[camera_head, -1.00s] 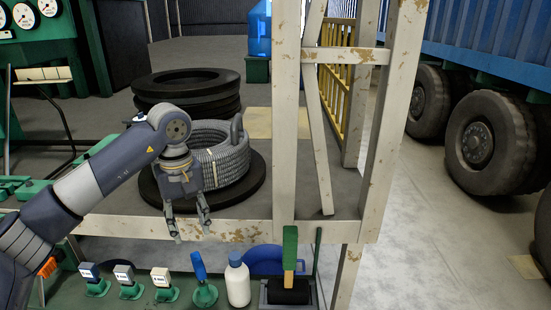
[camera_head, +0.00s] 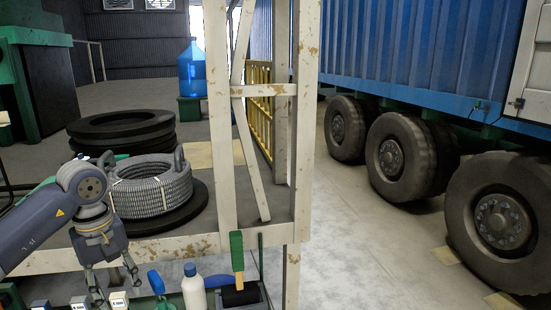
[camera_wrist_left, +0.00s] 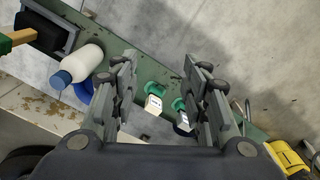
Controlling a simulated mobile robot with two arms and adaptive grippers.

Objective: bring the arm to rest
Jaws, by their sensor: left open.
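My left arm comes in from the left in the head view. Its left gripper (camera_head: 112,278) points down in front of the shelf's front edge, with its fingers apart and nothing between them. In the left wrist view the two fingers of the gripper (camera_wrist_left: 160,85) are spread. A small white-topped block on a green base (camera_wrist_left: 153,104) shows beyond and between them. My right gripper is not in view. A grey hose coil (camera_head: 150,190) lies on a black tire on the shelf (camera_head: 190,243), behind the gripper and apart from it.
A white bottle (camera_head: 194,290), a green-handled brush (camera_head: 237,255) and several small blocks stand on a lower green bench below the gripper. A white post (camera_head: 218,120) rises right of the coil. Stacked tires (camera_head: 120,128) stand behind. A blue truck (camera_head: 420,70) is at right; floor before it is clear.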

